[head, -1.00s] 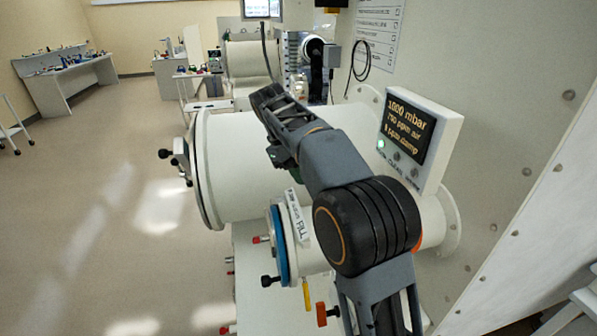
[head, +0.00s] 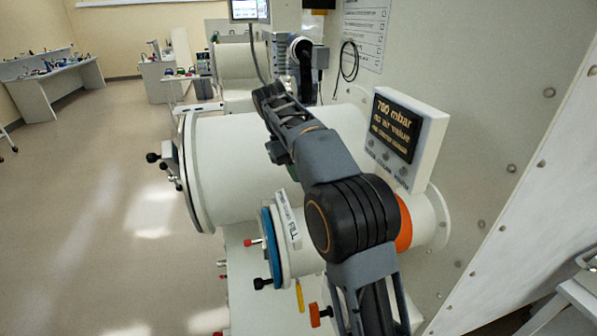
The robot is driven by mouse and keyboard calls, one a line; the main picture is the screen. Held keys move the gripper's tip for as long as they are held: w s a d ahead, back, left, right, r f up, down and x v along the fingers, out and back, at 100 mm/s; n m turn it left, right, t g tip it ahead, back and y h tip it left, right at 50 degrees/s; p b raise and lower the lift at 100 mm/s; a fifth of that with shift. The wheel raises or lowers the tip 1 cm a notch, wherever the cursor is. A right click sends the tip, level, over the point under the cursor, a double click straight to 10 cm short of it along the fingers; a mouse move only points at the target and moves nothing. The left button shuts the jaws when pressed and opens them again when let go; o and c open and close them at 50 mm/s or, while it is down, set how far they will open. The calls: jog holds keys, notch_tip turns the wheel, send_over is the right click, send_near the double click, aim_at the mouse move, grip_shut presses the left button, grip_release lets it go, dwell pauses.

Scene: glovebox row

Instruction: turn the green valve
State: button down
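I cannot make out a whole green valve in the head view. A small dark green patch (head: 289,157) shows beside my arm, in front of the large white cylinder; I cannot tell what it belongs to. My arm reaches from the bottom of the picture up over the white cylinders. My gripper (head: 268,97) is at the arm's far end, small and dark, and its fingers cannot be told apart. Whether it touches anything is hidden. The arm covers part of the cylinders and the wall behind.
The large white cylinder (head: 236,150) and a smaller blue-ringed one (head: 268,245) stick out from the panel wall (head: 480,130). A display box (head: 400,125) reads 700 mbar. An orange-red knob (head: 316,314) and yellow handle (head: 299,296) sit below. Floor at left is free.

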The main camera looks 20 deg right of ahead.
jog(key=c, duration=1.1)
grip_release()
